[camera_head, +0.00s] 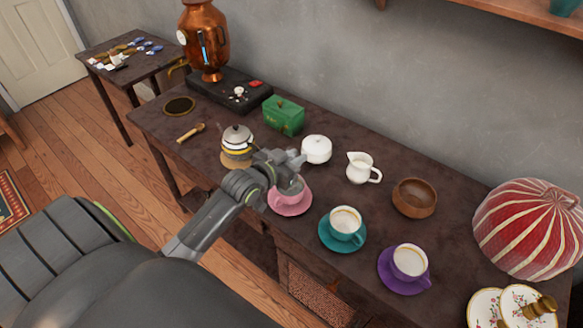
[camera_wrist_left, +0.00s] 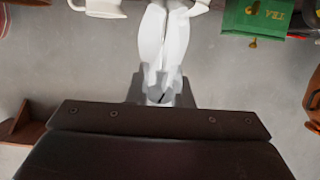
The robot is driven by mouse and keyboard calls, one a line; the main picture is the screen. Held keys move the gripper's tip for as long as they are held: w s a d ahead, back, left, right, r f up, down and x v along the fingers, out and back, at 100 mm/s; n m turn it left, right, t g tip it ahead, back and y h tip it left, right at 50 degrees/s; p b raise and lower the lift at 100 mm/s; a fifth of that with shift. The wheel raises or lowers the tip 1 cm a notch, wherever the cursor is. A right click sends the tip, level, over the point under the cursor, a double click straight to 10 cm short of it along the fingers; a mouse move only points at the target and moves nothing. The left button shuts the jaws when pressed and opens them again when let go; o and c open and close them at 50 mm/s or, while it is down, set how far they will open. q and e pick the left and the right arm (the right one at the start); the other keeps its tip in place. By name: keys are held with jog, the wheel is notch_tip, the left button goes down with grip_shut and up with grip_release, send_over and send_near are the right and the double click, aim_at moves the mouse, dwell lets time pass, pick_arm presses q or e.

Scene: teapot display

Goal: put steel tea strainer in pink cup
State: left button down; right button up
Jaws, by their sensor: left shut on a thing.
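The pink cup (camera_head: 291,203) stands on a pink saucer near the front edge of the dark table; my gripper partly covers it. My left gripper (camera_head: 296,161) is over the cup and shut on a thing. A small grey piece (camera_head: 290,186) shows at the cup's mouth under the gripper; it looks like the steel tea strainer, but most of it is hidden. I cannot tell whether it rests in the cup. In the left wrist view the pale fingers (camera_wrist_left: 164,40) are close together, and the strainer cannot be made out. My right gripper is not in view.
A teapot (camera_head: 237,146) stands left of the gripper. A green tea box (camera_head: 284,116), white lidded bowl (camera_head: 316,149) and white jug (camera_head: 362,167) stand behind. A teal cup (camera_head: 345,224) and purple cup (camera_head: 409,262) stand to the right, near a wooden bowl (camera_head: 414,198).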

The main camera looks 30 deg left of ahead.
pick_arm(q)
jog(key=shift+f, duration=0.4)
notch_tip(320, 180, down, 3)
jog(key=shift+f, duration=0.3)
jog(key=shift+f+b, duration=0.15)
jog(key=shift+b, duration=0.2)
jog(key=c, duration=1.3)
grip_release()
